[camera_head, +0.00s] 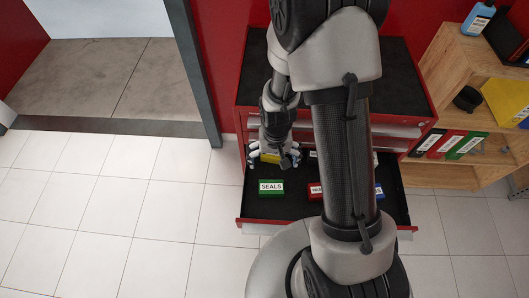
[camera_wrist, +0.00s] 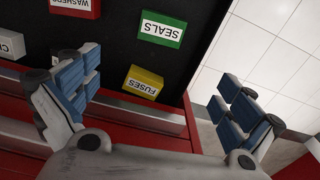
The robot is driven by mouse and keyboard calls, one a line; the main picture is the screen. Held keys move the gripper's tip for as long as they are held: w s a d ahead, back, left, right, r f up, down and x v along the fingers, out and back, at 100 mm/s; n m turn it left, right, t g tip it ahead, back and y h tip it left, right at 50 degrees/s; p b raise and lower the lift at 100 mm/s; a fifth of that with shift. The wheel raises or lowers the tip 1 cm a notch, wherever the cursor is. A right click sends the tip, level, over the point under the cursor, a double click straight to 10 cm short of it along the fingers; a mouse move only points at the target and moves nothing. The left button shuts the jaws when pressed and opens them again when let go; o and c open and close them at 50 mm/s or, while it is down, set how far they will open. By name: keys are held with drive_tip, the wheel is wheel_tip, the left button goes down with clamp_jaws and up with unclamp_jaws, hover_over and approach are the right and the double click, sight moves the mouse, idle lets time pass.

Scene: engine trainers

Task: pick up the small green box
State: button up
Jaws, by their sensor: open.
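The small green box (camera_head: 271,188), labelled SEALS, lies in the open black-lined drawer (camera_head: 289,208) of the red cabinet, near its front left. In the wrist view the green box (camera_wrist: 162,30) is at the top middle, beyond a yellow box (camera_wrist: 143,83) labelled FUSES. My gripper (camera_head: 273,158) is over the back left of the drawer, above the yellow box and behind the green box. In the wrist view my gripper (camera_wrist: 155,105) has its blue-padded fingers wide apart with nothing held between them.
A red box (camera_head: 316,191) and a blue box (camera_head: 379,191) lie to the right in the drawer, partly hidden by my arm. A wooden shelf (camera_head: 438,70) with binders stands right of the cabinet. The tiled floor left of the drawer is clear.

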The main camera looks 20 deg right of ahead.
drive_tip(key=b, duration=0.4)
approach(271, 186)
drive_tip(key=f, duration=0.5)
drive_tip(key=shift+d+f, duration=0.15)
drive_tip(key=shift+d, duration=0.05)
wheel_tip(271, 186, down, 5)
drive_tip(key=b, duration=0.4)
drive_tip(key=shift+a+f, duration=0.15)
drive_tip(key=shift+f, duration=0.05)
drive_tip(key=shift+r, duration=0.1)
drive_tip(key=shift+c, duration=0.4)
drive_tip(key=c, duration=1)
